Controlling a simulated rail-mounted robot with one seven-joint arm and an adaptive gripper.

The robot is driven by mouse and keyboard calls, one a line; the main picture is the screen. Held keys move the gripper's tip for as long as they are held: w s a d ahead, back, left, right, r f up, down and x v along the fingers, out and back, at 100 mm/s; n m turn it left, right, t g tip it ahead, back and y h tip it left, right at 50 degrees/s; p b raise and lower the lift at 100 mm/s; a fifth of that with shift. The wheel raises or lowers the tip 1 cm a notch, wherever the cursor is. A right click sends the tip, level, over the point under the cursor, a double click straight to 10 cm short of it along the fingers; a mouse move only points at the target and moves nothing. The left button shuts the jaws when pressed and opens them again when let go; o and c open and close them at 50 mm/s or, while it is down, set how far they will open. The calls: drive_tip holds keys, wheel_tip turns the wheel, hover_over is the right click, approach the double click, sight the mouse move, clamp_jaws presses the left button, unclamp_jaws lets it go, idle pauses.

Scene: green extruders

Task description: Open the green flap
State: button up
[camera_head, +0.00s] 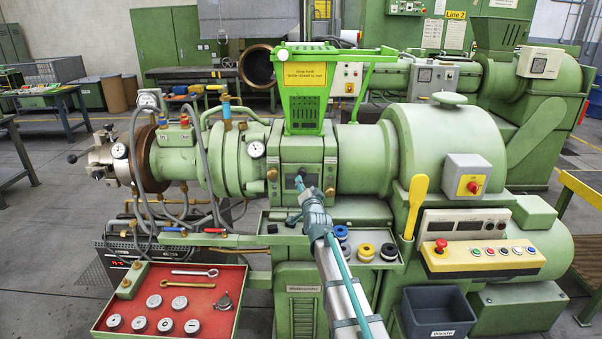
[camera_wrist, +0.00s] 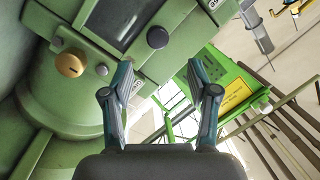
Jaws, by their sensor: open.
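A bright green hopper (camera_head: 304,100) with a yellow label stands on top of the extruder's middle block. Its flat top edge (camera_head: 300,47) looks like the green flap, and a thin green bar runs down at its right; I cannot clearly tell how the flap stands. In the wrist view the hopper's yellow label (camera_wrist: 237,95) shows right of the fingers. My gripper (camera_head: 300,184) is below the hopper, in front of the block. In the wrist view my gripper (camera_wrist: 160,78) has its fingers spread with nothing between them, apart from the hopper.
The green extruder block (camera_wrist: 125,25) with knobs is close in front of my gripper. A red tray (camera_head: 180,300) with tools and round parts sits at lower left. A shelf with spools (camera_head: 366,252), a control panel (camera_head: 483,256) and a dark waste bin (camera_head: 437,310) are at right.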

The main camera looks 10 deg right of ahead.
sight(302, 174)
drive_tip(key=w, duration=0.3)
drive_tip(key=w+p, duration=0.1)
drive_tip(key=w, duration=0.3)
drive_tip(key=w+p, duration=0.1)
drive_tip(key=w, duration=0.2)
drive_tip(key=shift+w+f, duration=0.25)
drive_tip(key=shift+w, duration=0.1)
clamp_jaws()
